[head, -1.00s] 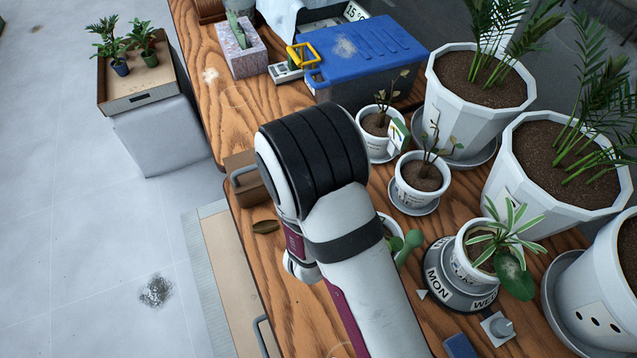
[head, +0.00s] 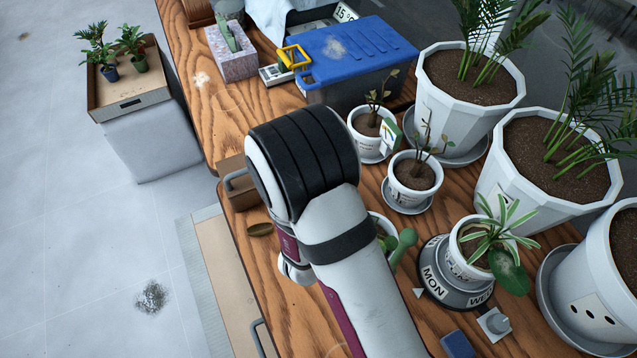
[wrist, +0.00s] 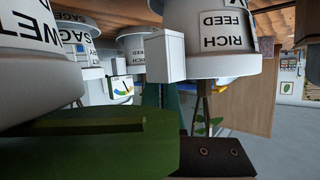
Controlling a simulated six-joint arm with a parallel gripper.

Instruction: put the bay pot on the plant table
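No label in view reads "bay", so I cannot tell which pot is the bay pot. Small white pots with leafy stems stand on saucers, one behind (head: 365,143) and one nearer (head: 408,193). A white pot with a spiky plant (head: 462,255) stands on a round grey day dial. Another pot with green growth (head: 385,240) is partly hidden by my arm. The wrist view is upside down and shows a "RICH FEED" pot (wrist: 212,62) and a "WET" pot (wrist: 35,85) close by. A dark bolted part of my gripper (wrist: 215,158) shows there; its opening is unclear.
The wooden table (head: 275,290) is crowded on the right with large palm pots (head: 468,95). Two small plants sit in a cardboard tray (head: 135,103) on a grey block at left.

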